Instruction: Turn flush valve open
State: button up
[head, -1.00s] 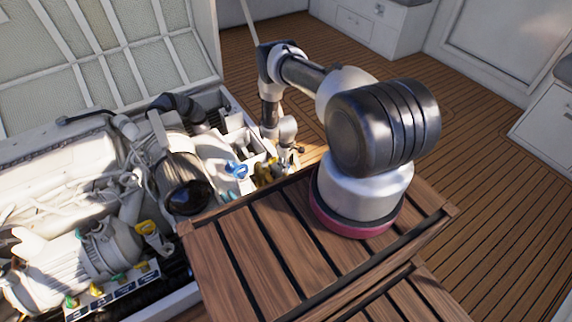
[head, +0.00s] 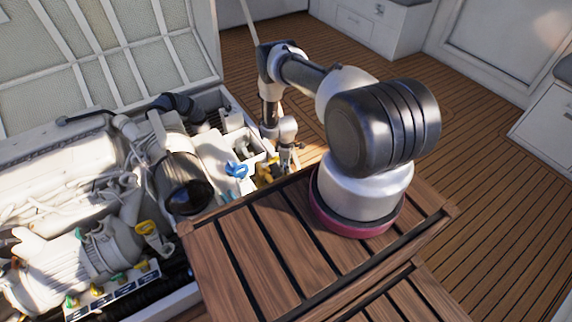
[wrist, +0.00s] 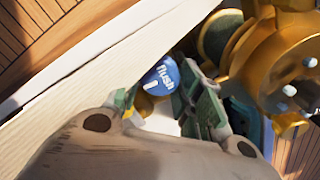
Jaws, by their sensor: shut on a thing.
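The flush valve shows in the wrist view as a round blue cap (wrist: 161,77) lettered "flush". It sits between the two fingers of my gripper (wrist: 163,102), which is shut on the valve's handle. The fingers and the gripper body hide most of the handle, so its angle is hard to read. In the head view my gripper (head: 287,160) reaches down at the right edge of the engine bay, beside brass-coloured parts (head: 267,173). The flush valve cannot be made out there.
A large brass fitting (wrist: 285,60) stands close to the right of my fingers. A pale ledge (wrist: 95,75) runs along the left. Another blue handle (head: 237,170) and the slatted wooden step (head: 235,265) lie near my arm in the head view.

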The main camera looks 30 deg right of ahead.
jog(key=o, duration=1)
jog(key=shift+o, duration=0.2)
notch_tip(320, 180, up, 12)
